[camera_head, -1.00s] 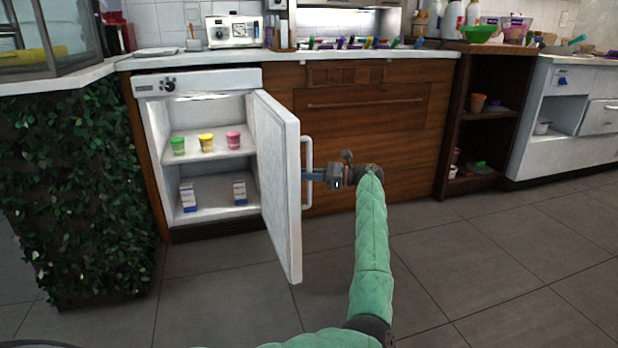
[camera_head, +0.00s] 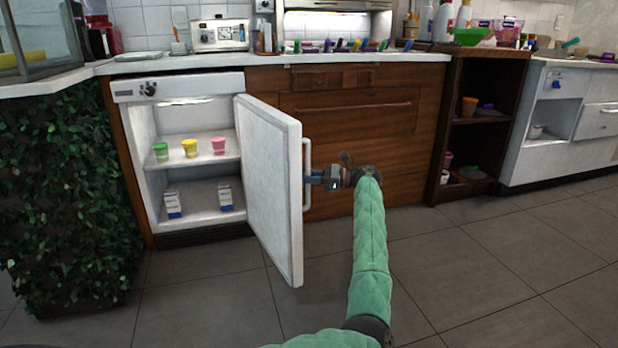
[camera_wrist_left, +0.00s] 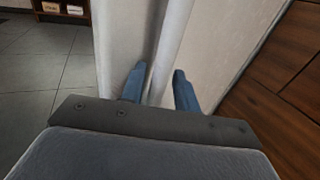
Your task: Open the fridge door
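The white fridge (camera_head: 178,88) stands under the counter at left, and its door (camera_head: 272,190) is wide open, swung out on its right-hand hinge. The door has a vertical white handle (camera_head: 307,178) on its outer face. My left gripper (camera_head: 312,177) is at this handle, to the right of the door. In the left wrist view the handle (camera_wrist_left: 170,48) runs between the two blue fingers of the left gripper (camera_wrist_left: 159,88), which are closed around it. The exact finger contact is partly hidden. My right gripper is not in view.
Green (camera_head: 160,152), yellow (camera_head: 189,148) and pink (camera_head: 218,146) cups stand on the fridge shelf. Two small cartons stand below. A leafy panel (camera_head: 65,180) is left of the fridge, wooden cabinets (camera_head: 400,150) right. The tiled floor (camera_head: 480,270) is clear.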

